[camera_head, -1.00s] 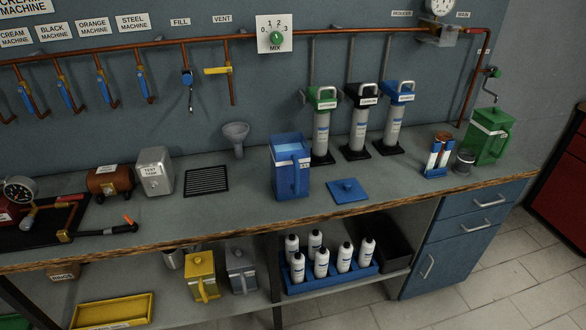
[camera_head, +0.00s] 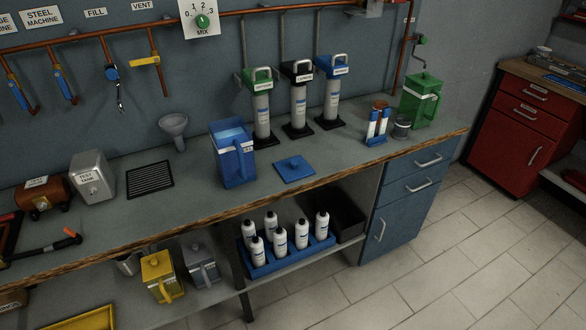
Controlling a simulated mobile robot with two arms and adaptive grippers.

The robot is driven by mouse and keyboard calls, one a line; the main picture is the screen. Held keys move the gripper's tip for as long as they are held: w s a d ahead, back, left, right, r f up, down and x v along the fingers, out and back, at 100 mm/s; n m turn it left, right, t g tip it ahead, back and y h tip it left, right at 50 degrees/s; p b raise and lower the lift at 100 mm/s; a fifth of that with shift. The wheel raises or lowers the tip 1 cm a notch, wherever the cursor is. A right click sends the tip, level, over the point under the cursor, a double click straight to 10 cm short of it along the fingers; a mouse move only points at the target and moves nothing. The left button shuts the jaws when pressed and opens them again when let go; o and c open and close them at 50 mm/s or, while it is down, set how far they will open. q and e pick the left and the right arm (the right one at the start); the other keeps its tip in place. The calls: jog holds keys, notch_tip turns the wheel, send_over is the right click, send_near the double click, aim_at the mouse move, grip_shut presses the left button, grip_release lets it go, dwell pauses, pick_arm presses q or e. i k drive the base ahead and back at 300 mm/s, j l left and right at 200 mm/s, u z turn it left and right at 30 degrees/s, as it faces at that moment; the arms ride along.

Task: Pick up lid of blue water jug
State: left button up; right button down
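A blue water jug (camera_head: 233,160) stands upright and open on the grey counter, with its handle toward the front right. Its top shows a lighter blue inside. A flat square blue lid (camera_head: 293,169) with a small knob lies on the counter to the right of the jug, apart from it. Neither of my grippers shows in the head view.
Three dispensers with green, black and blue tops (camera_head: 298,105) stand behind the lid. A green jug (camera_head: 421,99), a small rack (camera_head: 377,127) and a dark cup (camera_head: 401,128) stand to the right. A black grate (camera_head: 150,179) lies left. The counter's front edge (camera_head: 330,181) is clear.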

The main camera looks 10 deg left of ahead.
aim_at(291, 170)
jog(key=i+l, duration=0.1)
jog(key=i, duration=0.8)
